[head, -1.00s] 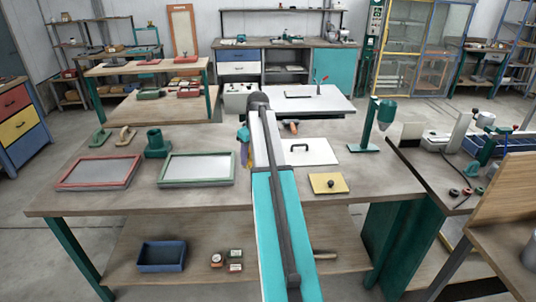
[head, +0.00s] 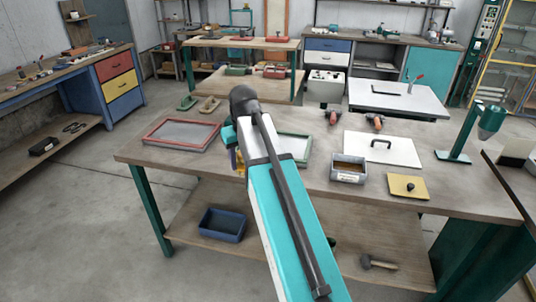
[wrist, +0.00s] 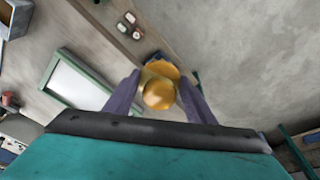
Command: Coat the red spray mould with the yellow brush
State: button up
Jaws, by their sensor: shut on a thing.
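The red spray mould (head: 181,134) is a flat red frame with a pale grey panel, lying on the left part of the wooden bench. It is not seen in the wrist view. My gripper (wrist: 160,85) has its two purple fingers shut on the yellow brush (wrist: 158,92), whose rounded yellow end faces the wrist camera. In the head view, a bit of yellow shows at my gripper (head: 237,160), just right of the red mould. The brush tip is hidden.
A green-framed mould (head: 297,147) lies partly hidden behind my arm; it also shows in the wrist view (wrist: 80,82). A labelled bin (head: 348,168), a white board (head: 382,148) and a yellow plate (head: 408,187) lie to the right. A green stand (head: 460,140) rises at the right.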

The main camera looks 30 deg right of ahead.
jog(key=s+a+b, duration=0.1)
jog(key=s+a, duration=0.2)
jog(key=a, duration=0.8)
jog(key=shift+s+f, duration=0.15)
jog(key=shift+s, duration=0.05)
